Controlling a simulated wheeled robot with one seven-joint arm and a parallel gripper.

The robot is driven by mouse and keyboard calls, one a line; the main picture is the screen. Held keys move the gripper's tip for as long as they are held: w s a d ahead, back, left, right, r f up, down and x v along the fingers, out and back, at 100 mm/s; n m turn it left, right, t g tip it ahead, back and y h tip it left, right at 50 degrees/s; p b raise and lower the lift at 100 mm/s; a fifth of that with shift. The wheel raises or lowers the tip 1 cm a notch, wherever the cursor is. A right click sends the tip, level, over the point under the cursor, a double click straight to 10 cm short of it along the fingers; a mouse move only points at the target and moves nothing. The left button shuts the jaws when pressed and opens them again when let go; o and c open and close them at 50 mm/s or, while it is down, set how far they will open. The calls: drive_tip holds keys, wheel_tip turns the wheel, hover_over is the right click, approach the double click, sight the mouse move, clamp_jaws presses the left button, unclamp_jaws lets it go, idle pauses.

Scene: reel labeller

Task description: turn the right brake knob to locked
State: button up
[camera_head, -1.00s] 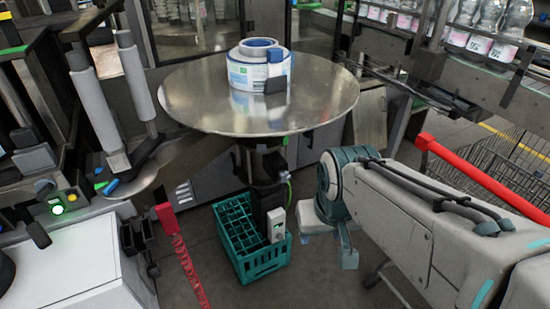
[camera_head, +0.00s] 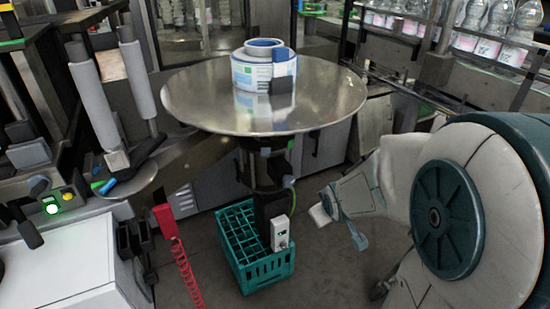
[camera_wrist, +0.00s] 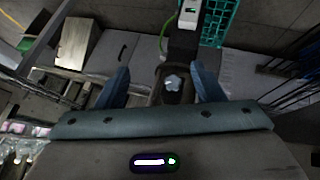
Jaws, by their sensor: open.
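A pale blue lobed knob (camera_wrist: 173,82) sits on a dark housing in the wrist view. It appears between my two blue fingers but beyond them, apart from both. My gripper (camera_wrist: 161,69) is open and empty. In the head view, small blue-grey knobs show on the dark hub below the round steel table, one at the right (camera_head: 289,144) and one at the left (camera_head: 265,152). My gripper (camera_head: 343,217) is right of and below that hub there, with a gap between. The knob's exact setting cannot be read.
The round steel table (camera_head: 190,95) overhangs the hub and carries a label reel (camera_head: 250,75). A teal crate (camera_head: 262,272) stands on the floor below, near a grey box (camera_head: 280,232) with a green cable. A red coiled cord (camera_head: 185,270) hangs left. Floor between crate and arm is clear.

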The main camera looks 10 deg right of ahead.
drive_tip(key=w+f+n+t+y+b, duration=0.2)
drive_tip(key=w+f+n+t, duration=0.1)
drive_tip(key=w+f, duration=0.3)
drive_tip(key=n+t+y+b, duration=0.2)
drive_tip(key=t+y+b, duration=0.4)
drive_tip(key=b, duration=0.4)
approach(290, 184)
drive_tip(key=shift+t+h, duration=0.4)
drive_tip(key=shift+h, duration=0.1)
drive_tip(key=x, duration=0.9)
drive_tip(key=shift+s+a+f, duration=0.1)
drive_tip(key=shift+s+a, duration=0.05)
drive_tip(key=shift+a, duration=0.25)
